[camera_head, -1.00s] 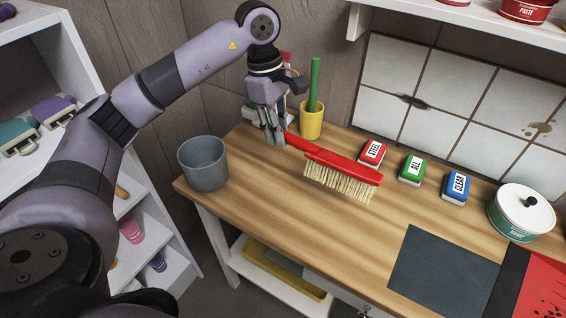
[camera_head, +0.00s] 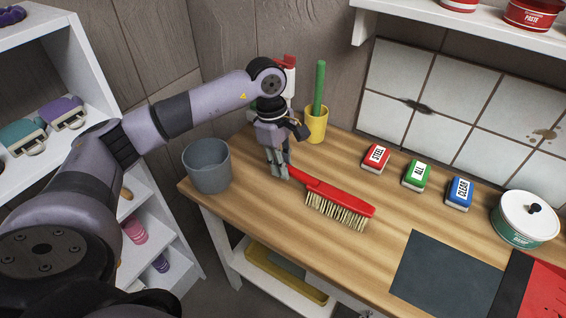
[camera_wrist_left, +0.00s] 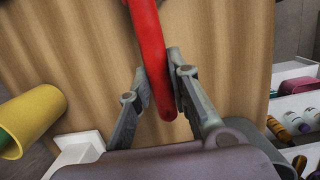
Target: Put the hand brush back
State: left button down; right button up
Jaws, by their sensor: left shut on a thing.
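The hand brush (camera_head: 338,197) has a red back and handle and pale bristles. In the head view it is at the middle of the wooden worktop, bristles down, its handle pointing left and back. My left gripper (camera_head: 280,174) is shut on the end of the handle. In the left wrist view the red handle (camera_wrist_left: 152,62) runs between the two fingers (camera_wrist_left: 160,95) of that gripper. The bristles look at or very near the worktop; I cannot tell if they touch. My right gripper is not in view.
A grey bucket (camera_head: 207,166) stands left of the gripper, and a yellow cup (camera_head: 316,125) with a green stick behind it. Red, green and blue labelled blocks (camera_head: 416,174), a white pot (camera_head: 526,219) and a dark mat (camera_head: 447,273) are to the right. The worktop's front middle is clear.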

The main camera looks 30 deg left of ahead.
pick_arm(q)
jog(key=shift+s+f+b, duration=0.15)
jog(key=shift+f+b, duration=0.35)
jog(key=shift+f, duration=0.15)
jog(key=c, duration=1.9)
grip_release()
jog(key=shift+f, duration=0.1)
jog(key=o, duration=0.4)
jog(key=shift+r, duration=0.25)
jog(key=shift+w+r+p, duration=0.2)
jog(key=shift+r+p, duration=0.1)
jog(key=shift+p, duration=0.2)
jog(key=shift+r+p, duration=0.5)
jog(key=shift+r, duration=0.05)
jog(key=r, duration=0.3)
jog(key=a+r+b, duration=0.1)
jog(key=r, duration=0.3)
jog(key=a+r, duration=0.1)
jog(key=r, duration=0.3)
jog(key=shift+r+b, duration=0.1)
jog(key=shift+b, duration=0.25)
